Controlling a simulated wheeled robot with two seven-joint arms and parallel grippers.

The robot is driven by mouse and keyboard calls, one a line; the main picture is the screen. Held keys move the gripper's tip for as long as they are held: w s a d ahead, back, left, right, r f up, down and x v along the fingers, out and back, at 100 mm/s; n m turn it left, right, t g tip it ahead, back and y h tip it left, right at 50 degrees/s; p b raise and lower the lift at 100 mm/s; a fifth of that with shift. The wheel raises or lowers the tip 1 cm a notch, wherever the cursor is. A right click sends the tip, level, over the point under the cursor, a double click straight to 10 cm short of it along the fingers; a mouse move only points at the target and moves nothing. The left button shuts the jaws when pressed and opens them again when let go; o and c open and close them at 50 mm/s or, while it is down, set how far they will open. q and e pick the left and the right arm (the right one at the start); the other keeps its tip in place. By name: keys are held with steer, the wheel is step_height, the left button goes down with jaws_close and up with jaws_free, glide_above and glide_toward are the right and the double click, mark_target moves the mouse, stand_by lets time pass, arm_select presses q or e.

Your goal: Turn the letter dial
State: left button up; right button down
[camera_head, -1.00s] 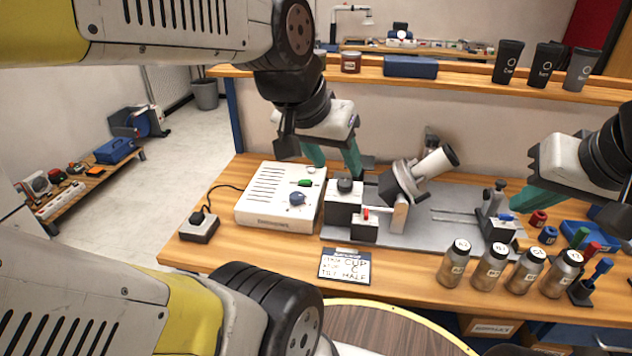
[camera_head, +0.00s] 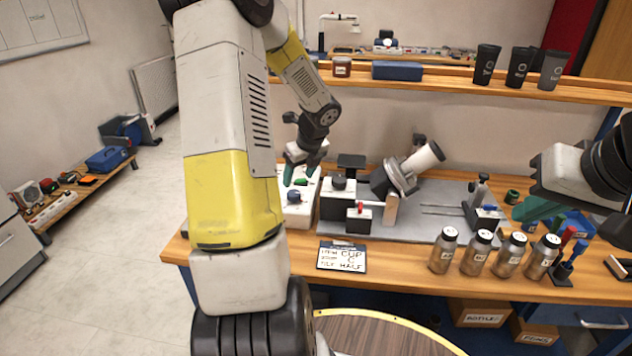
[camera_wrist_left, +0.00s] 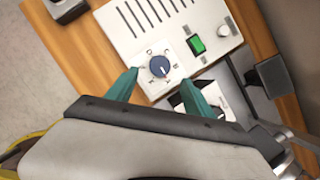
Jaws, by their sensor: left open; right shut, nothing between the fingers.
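The letter dial is a round blue knob with a pale pointer line (camera_wrist_left: 159,67) on the white control box (camera_wrist_left: 140,22); small marks ring it. In the head view the dial (camera_head: 294,196) sits just below my left gripper (camera_head: 302,176). My left gripper's green fingers are open, and in the left wrist view (camera_wrist_left: 160,85) they stand on either side of the dial, with the dial just beyond the gap. I cannot tell whether they touch it. My left arm hides much of the box in the head view. My right gripper (camera_head: 535,209) is shut and empty at the right.
A green switch (camera_wrist_left: 196,45) is beside the dial. The marking machine with a tilted white cylinder (camera_head: 420,160) stands right of the box. A job card (camera_head: 342,256) lies in front. Several bottles (camera_head: 478,253) stand at the front right.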

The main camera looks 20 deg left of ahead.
mark_target(294, 192)
arm_select(q)
steer(key=x, duration=0.7)
steer(key=shift+w+a+f, duration=0.1)
steer(key=shift+f, duration=0.2)
jaws_close()
